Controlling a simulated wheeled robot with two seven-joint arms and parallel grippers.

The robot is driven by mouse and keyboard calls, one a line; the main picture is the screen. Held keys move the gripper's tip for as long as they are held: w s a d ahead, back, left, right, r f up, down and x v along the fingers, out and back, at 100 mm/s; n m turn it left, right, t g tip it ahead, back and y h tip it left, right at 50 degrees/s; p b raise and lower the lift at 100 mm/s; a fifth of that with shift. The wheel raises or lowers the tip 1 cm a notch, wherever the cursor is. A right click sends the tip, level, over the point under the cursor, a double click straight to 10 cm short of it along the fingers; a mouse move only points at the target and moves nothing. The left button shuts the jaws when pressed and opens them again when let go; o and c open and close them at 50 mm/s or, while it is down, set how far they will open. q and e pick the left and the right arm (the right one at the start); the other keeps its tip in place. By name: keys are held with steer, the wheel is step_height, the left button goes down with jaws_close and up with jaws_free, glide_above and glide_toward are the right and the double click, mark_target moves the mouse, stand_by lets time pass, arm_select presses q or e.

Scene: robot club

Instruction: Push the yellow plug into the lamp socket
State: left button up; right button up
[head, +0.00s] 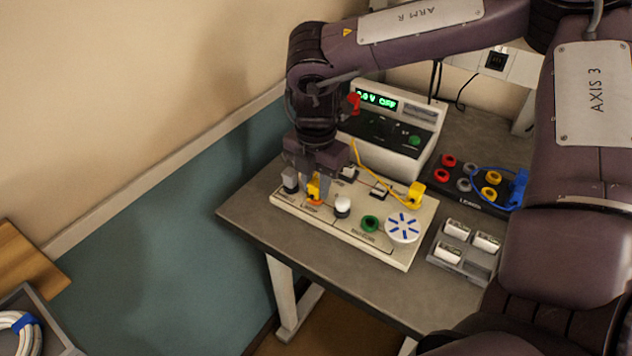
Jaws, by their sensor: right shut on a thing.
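My right gripper (308,190) points down over the left part of the cream circuit board (385,251). It is shut on a yellow plug (314,187), which shows partly between the fingers. An orange ring-shaped socket (315,202) shows directly under this plug. I cannot tell whether the plug is above it or partly in it. A white dome (342,204), which looks like a lamp, stands just right of the gripper. A yellow cable (375,172) runs behind it to another yellow plug (415,192) at the board's right. Board labels are too small to read. My left gripper is not in view.
A power supply (389,135) with a green display stands behind the board. The board also has a green socket (369,223) and a white disc with blue marks (403,228). Right are a black socket strip (455,187) and a grey tray (478,268). The table's front-left edge is clear.

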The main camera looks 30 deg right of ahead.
steer(key=shift+f+b, duration=0.1)
steer(key=shift+b, duration=0.25)
stand_by(0.5)
steer(key=o, duration=1)
